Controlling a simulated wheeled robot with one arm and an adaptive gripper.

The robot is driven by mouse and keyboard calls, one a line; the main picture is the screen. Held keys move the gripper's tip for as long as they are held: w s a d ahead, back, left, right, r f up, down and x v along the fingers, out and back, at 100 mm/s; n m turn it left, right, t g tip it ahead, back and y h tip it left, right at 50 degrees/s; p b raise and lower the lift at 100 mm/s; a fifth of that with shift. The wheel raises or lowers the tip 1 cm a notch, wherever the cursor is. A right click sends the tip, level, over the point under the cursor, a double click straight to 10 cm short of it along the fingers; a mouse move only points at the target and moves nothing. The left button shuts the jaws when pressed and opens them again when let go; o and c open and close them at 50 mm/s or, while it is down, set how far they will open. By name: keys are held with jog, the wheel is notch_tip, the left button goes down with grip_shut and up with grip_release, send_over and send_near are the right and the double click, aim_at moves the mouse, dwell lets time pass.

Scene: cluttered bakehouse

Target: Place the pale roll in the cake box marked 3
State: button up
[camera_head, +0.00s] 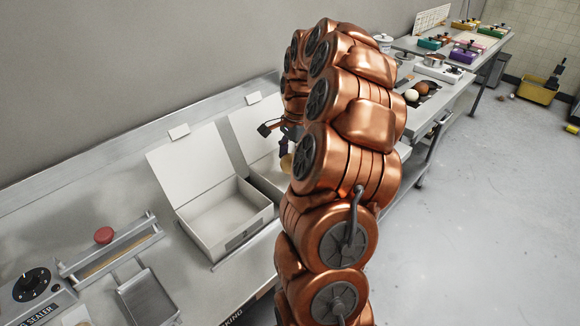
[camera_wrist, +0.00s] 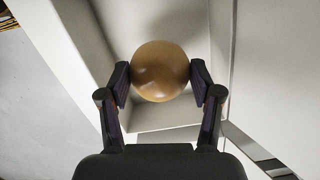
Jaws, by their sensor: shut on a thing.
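My gripper (camera_wrist: 160,82) is shut on a round, smooth, golden-tan roll (camera_wrist: 160,70), its fingers on both sides of it. In the wrist view, white box walls (camera_wrist: 78,45) lie behind and below the roll. In the head view, the roll (camera_head: 286,162) shows beside my arm, over the farther of two open white cake boxes (camera_head: 252,128). My arm hides much of that box. The nearer open box (camera_head: 225,216) is empty, with its lid raised.
A sealer (camera_head: 36,290), a metal pan (camera_head: 147,298) and a red round knob (camera_head: 104,235) are at the left of the bench. A dark tray (camera_head: 428,88) with a pale and a brown round item is farther right. Blank-looking cards (camera_head: 178,131) stand behind the boxes.

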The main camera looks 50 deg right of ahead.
aim_at(291, 169)
notch_tip(291, 169, down, 4)
jog(key=shift+r+p, duration=0.15)
jog(key=shift+p, duration=0.55)
jog(key=shift+f, duration=0.25)
jog(key=shift+f, duration=0.2)
jog(key=o, duration=0.9)
jog(key=shift+c, duration=0.2)
jog(key=shift+r, duration=0.1)
